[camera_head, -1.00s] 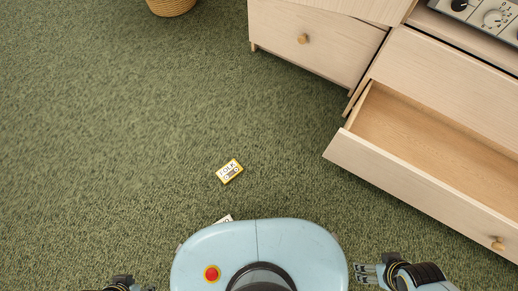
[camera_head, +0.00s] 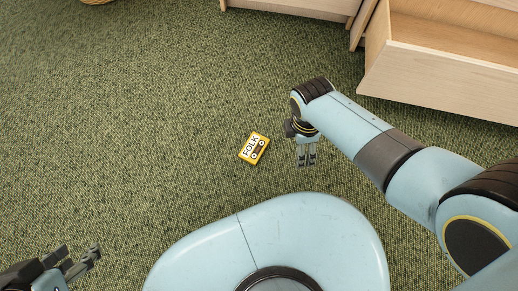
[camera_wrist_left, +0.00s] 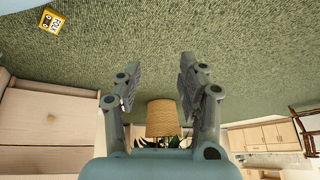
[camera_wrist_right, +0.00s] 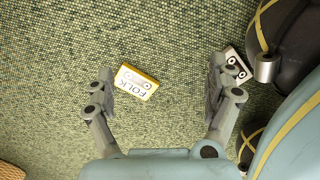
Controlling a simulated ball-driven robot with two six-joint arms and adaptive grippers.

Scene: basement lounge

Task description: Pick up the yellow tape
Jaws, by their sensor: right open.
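The yellow tape (camera_head: 254,148), a cassette with a white label reading FOLK, lies flat on the green carpet ahead of my body. It also shows in the left wrist view (camera_wrist_left: 51,21) and the right wrist view (camera_wrist_right: 137,82). My right gripper (camera_head: 306,160) is open and empty, pointing down to the right of the tape and apart from it. In the right wrist view the tape appears between the spread fingers, closer to the left finger. My left gripper (camera_head: 84,262) is open and empty at the lower left, far from the tape.
A pale wood cabinet with an open drawer (camera_head: 440,80) stands at the upper right. A second, whitish cassette (camera_wrist_right: 235,65) lies near my base in the right wrist view. The carpet left of the tape is clear.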

